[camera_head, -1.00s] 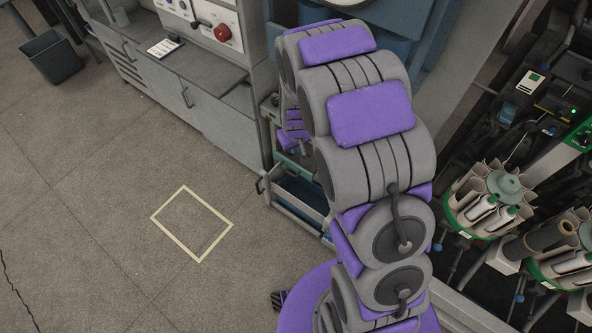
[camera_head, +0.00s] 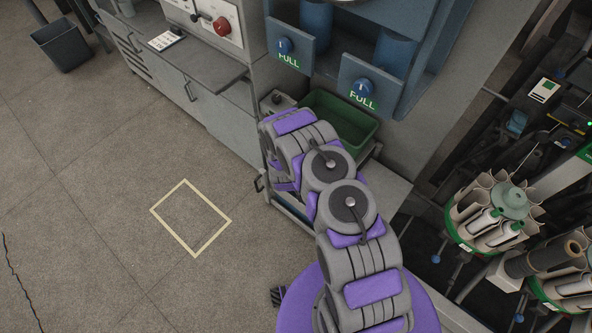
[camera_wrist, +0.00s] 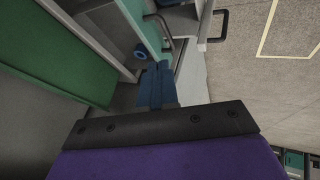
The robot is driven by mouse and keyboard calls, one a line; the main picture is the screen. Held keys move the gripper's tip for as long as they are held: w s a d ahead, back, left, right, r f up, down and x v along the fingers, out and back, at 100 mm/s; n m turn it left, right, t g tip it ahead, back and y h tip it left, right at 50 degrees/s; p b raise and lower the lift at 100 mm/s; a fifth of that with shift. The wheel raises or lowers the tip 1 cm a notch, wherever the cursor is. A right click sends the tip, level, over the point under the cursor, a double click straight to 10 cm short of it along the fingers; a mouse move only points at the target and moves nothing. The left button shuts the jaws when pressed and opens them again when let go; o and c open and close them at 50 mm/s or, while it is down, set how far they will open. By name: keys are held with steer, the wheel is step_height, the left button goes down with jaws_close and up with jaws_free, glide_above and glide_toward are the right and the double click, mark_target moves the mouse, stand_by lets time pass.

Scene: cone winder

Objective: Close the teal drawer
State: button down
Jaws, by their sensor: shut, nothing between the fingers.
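The teal drawer (camera_wrist: 142,22) shows in the wrist view as a pale teal panel at upper centre, with a grey bar handle (camera_wrist: 162,32) beside it. How far it stands open cannot be told. In the head view my arm covers it. My gripper (camera_wrist: 157,72) is shut and empty, its blue fingers reaching up from the dark plate toward the area just below the teal panel and handle. Contact with the drawer cannot be made out. In the head view the fingers are hidden behind my arm.
A green bin (camera_head: 337,118) stands behind my arm; it also fills the left of the wrist view (camera_wrist: 55,50). Blue cabinets with "FULL" signs (camera_head: 362,101) hang above. A dark handle (camera_wrist: 219,25) juts out nearby. Open floor with a taped square (camera_head: 191,218) lies left.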

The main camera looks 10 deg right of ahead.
steer(key=shift+d+b+x, duration=0.5)
steer(key=shift+b+x, duration=0.15)
steer(key=shift+x, duration=1.7)
steer(key=shift+d+b+x, duration=0.45)
steer(key=shift+b+x, duration=0.15)
steer(key=shift+x, duration=1.7)
steer(key=shift+d+b+x, duration=0.5)
steer(key=shift+b+x, duration=0.15)
steer(key=shift+x, duration=1.7)
steer(key=shift+s+r, duration=0.15)
steer(key=shift+r, duration=0.05)
